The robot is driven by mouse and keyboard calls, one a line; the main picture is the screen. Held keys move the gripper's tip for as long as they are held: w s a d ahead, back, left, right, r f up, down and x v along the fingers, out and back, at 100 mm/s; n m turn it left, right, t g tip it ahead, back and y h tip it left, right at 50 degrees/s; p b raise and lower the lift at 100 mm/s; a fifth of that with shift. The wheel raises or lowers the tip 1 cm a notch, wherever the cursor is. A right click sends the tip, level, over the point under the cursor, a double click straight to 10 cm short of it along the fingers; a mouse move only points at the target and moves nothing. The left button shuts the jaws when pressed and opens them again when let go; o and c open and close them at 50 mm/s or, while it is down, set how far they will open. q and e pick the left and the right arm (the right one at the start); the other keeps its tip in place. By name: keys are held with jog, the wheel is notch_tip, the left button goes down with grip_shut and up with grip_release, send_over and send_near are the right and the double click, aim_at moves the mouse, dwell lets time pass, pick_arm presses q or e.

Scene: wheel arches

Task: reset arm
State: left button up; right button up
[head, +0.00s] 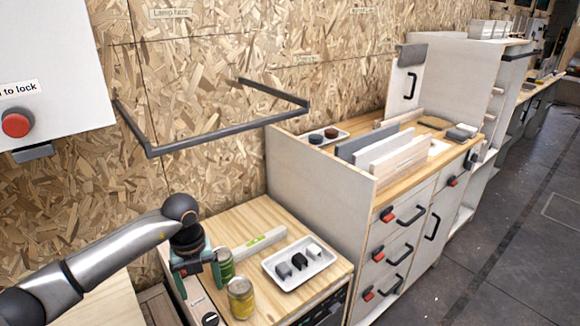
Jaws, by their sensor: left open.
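My left arm comes in from the lower left. My left gripper (198,280) points down over the left part of the low wooden counter (270,222), its fingers apart. A green can (225,264) stands just right of the gripper, partly hidden by it. A yellow can (241,298) stands in front, nearer the counter's front edge. I see nothing held between the fingers, though the gap is small in this view. My right gripper is not in view.
A taller cabinet (318,178) bounds the counter on the right. A dark metal rail (225,136) juts from the wall above. Floor (480,240) at right is clear.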

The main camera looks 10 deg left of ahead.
pick_arm(q)
jog(key=s+d+f+m+h, duration=0.15)
jog(key=d+h, duration=0.25)
jog(key=d, duration=0.4)
jog(key=s+d+f+m+h, duration=0.1)
jog(key=s+d+h, duration=0.2)
jog(key=d, duration=0.6)
jog(key=s+d+r+n+t+h+p, duration=0.2)
jog(key=d+r+n+t+h, duration=0.45)
jog(key=d+r+h, duration=0.35)
jog(key=a+f+n+t+y+p, duration=0.2)
jog(key=a+f+n+t+y, duration=0.8)
jog(key=n, duration=0.8)
jog(key=s+a+f+n+g+y, duration=0.2)
jog(key=s+f+g, duration=0.1)
jog(key=s+f, duration=0.2)
jog(key=s+a+f+n+g+y, duration=0.2)
jog(key=s+f+n+g, duration=0.1)
jog(key=s+f, duration=0.3)
jog(key=shift+s+a+g+y, duration=0.2)
jog(key=shift+s+g+y, duration=0.35)
jog(key=shift+s, duration=0.6)
jog(key=shift+a+h, duration=0.1)
jog(key=shift+h, duration=0.15)
